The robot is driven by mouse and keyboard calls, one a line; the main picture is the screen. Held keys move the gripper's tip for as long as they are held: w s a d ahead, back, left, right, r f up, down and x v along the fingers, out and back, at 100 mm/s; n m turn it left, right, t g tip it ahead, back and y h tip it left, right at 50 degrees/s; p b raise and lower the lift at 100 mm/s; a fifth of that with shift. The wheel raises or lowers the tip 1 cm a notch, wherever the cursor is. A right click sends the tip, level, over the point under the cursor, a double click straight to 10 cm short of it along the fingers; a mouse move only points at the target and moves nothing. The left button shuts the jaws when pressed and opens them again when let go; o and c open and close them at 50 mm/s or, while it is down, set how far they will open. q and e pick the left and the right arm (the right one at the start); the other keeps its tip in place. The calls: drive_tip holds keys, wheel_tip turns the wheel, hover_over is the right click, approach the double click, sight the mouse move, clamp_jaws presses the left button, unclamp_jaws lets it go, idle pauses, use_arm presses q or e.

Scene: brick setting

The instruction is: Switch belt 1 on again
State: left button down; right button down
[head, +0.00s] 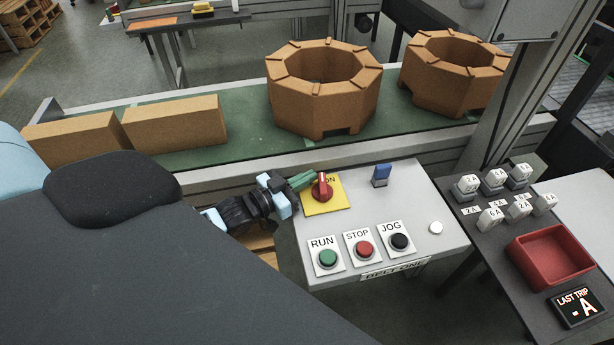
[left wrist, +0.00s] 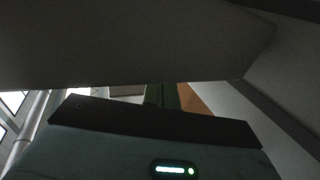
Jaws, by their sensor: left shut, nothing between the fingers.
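The belt one control panel (head: 345,270) stands in front of the conveyor. It carries a green RUN button (head: 327,258), a red STOP button (head: 364,250) and a black JOG button (head: 400,241). A red rotary switch (head: 321,187) sits on a yellow plate (head: 325,206), with "ON" partly readable behind it. My left gripper (head: 304,180) is shut and empty, its green fingertips right beside the switch's left side; I cannot tell if they touch. The left wrist view is dark and shows the green fingers (left wrist: 161,96) partly hidden. My right gripper is not in view.
A blue piece (head: 381,174) and a small white round part (head: 435,228) are on the panel. To the right are several labelled grey blocks (head: 492,215), a red tray (head: 550,255) and a "LAST TRIP" display (head: 578,307). The conveyor (head: 235,140) bears bricks and octagonal rings.

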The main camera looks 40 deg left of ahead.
use_arm(q)
drive_tip(key=shift+w, duration=0.35)
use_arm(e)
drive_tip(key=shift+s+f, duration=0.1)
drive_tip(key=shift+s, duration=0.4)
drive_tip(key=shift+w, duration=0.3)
use_arm(q)
drive_tip(key=shift+s+a+f, duration=0.1)
drive_tip(key=shift+s+a, duration=0.05)
drive_tip(key=shift+s, duration=0.25)
drive_tip(key=v, duration=0.7)
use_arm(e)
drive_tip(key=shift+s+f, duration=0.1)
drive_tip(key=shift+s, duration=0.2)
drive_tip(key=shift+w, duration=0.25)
